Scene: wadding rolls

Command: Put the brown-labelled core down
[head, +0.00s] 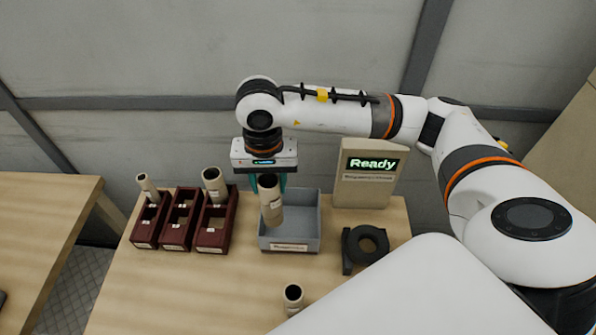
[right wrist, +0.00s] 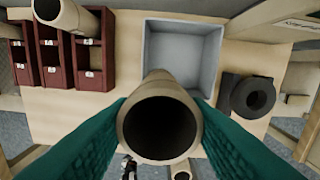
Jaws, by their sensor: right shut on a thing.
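My right gripper (head: 270,186) is shut on a tan hollow core (head: 271,208) and holds it upright, in front of the grey bin as the head view shows it. In the right wrist view the core (right wrist: 166,84) sits between the green fingers, its open end facing the camera. The grey bin (head: 309,236) looks empty where its floor shows. The held core's label colour is too small to tell. My left gripper is not in view.
Dark red holders (head: 176,238) stand at the left; similar cores stand in the leftmost (head: 149,188) and rightmost (head: 217,191). Another core (head: 293,307) stands near the front. A black ring-shaped stand (head: 347,266) and a "Ready" display box (head: 362,196) are at right.

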